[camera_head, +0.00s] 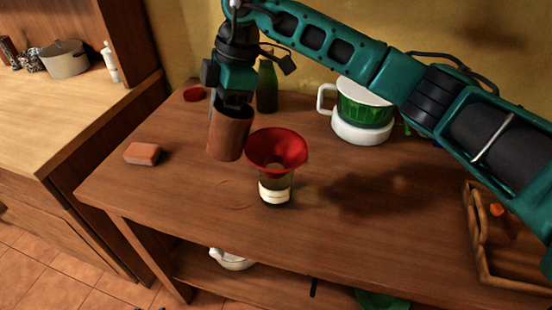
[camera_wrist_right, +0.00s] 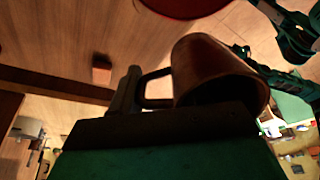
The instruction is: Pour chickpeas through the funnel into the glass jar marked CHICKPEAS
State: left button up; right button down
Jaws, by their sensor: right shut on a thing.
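A brown mug (camera_head: 229,136) hangs from my right gripper (camera_head: 234,101), left of the red funnel and above the table. The mug also shows in the right wrist view (camera_wrist_right: 210,72), where its handle is at the jaws of my right gripper (camera_wrist_right: 140,92). The mug leans slightly in the head view; its contents are not visible. The red funnel (camera_head: 277,148) sits on the glass jar (camera_head: 275,190), which stands upright with a pale label too small to read. Chickpeas cannot be made out. My left gripper is out of view.
A reddish block (camera_head: 142,153) lies at the left on the wooden table (camera_head: 200,226). Behind stand a dark green bottle (camera_head: 267,88), a red lid (camera_head: 194,94) and a green-and-white container with a handle (camera_head: 362,112). A wooden tray (camera_head: 482,250) is at the right.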

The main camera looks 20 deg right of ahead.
pick_arm(q)
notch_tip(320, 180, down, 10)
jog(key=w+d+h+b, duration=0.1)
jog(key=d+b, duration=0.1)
jog(key=b, duration=1.2)
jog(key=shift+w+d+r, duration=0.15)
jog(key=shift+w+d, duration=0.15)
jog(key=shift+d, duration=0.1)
pick_arm(e)
jog(key=d+y, duration=0.1)
jog(key=y, duration=0.2)
jog(key=d+r+y, duration=0.1)
jog(key=y, duration=0.3)
jog(key=d+g+y, duration=0.1)
jog(key=y, duration=0.3)
jog(key=shift+w+d+r, duration=0.15)
jog(key=shift+r, duration=0.1)
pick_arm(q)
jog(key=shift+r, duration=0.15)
pick_arm(e)
jog(key=shift+r, duration=0.1)
